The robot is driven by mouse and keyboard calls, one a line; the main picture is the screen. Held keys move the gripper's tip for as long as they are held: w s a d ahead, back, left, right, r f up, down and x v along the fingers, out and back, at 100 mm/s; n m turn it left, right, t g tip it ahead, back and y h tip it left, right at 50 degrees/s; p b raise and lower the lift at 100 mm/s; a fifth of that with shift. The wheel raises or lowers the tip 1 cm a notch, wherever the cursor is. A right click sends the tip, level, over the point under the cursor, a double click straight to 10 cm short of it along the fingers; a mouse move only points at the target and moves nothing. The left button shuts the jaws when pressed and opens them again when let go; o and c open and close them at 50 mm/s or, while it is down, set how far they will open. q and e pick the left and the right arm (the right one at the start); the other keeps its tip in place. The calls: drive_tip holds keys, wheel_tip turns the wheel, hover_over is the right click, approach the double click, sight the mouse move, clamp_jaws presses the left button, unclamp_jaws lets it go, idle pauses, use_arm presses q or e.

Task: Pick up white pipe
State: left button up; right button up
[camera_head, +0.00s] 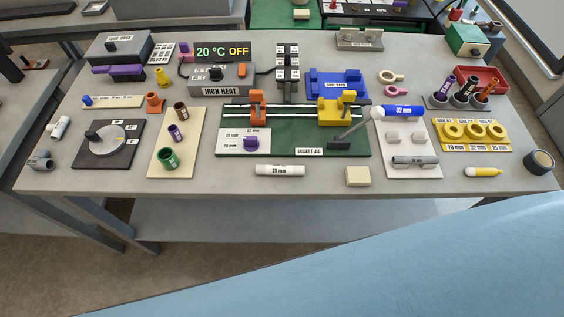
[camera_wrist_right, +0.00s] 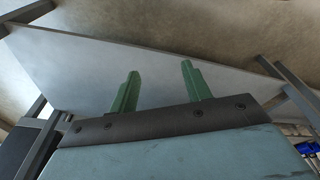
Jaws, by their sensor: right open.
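The white pipe (camera_head: 280,170), marked 25 mm, lies flat near the front edge of the grey table in the head view, in front of the green socket jig (camera_head: 335,145). My right gripper (camera_wrist_right: 158,82) shows in the right wrist view with its two green fingers apart and nothing between them. Behind its fingers is a pale grey surface; the pipe is not in that view. A large light-blue part of my own body crosses the lower right of the head view. My left gripper is not in either view.
A cream block (camera_head: 358,176) lies right of the pipe. A tan board (camera_head: 177,131) with upright coloured fittings stands to the left.

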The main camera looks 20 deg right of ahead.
drive_tip(key=w+a+r+n+t+y+p, duration=0.15)
drive_tip(key=w+r, duration=0.25)
drive_tip(key=r, duration=0.8)
drive_tip(key=w+a+r+h+p, duration=0.15)
drive_tip(key=w+r, duration=0.25)
drive_tip(key=r, duration=0.8)
drive_tip(key=w+a+r+n+y, duration=0.6)
drive_tip(key=w+a+r+n, duration=0.2)
drive_tip(key=a+r, duration=0.15)
drive_tip(key=w+d+r+n+g+p, duration=0.1)
drive_tip(key=w+d+r+n+g, duration=0.15)
drive_tip(key=w+d, duration=0.45)
approach(283, 168)
drive_tip(key=a+f, duration=0.1)
drive_tip(key=f, duration=0.2)
drive_tip(key=shift+a+n+t, duration=0.3)
drive_tip(key=shift+a, duration=0.1)
drive_tip(key=shift+p+x, duration=0.4)
drive_tip(key=shift+x, duration=2.4)
drive_tip(key=shift+w, duration=0.1)
clamp_jaws()
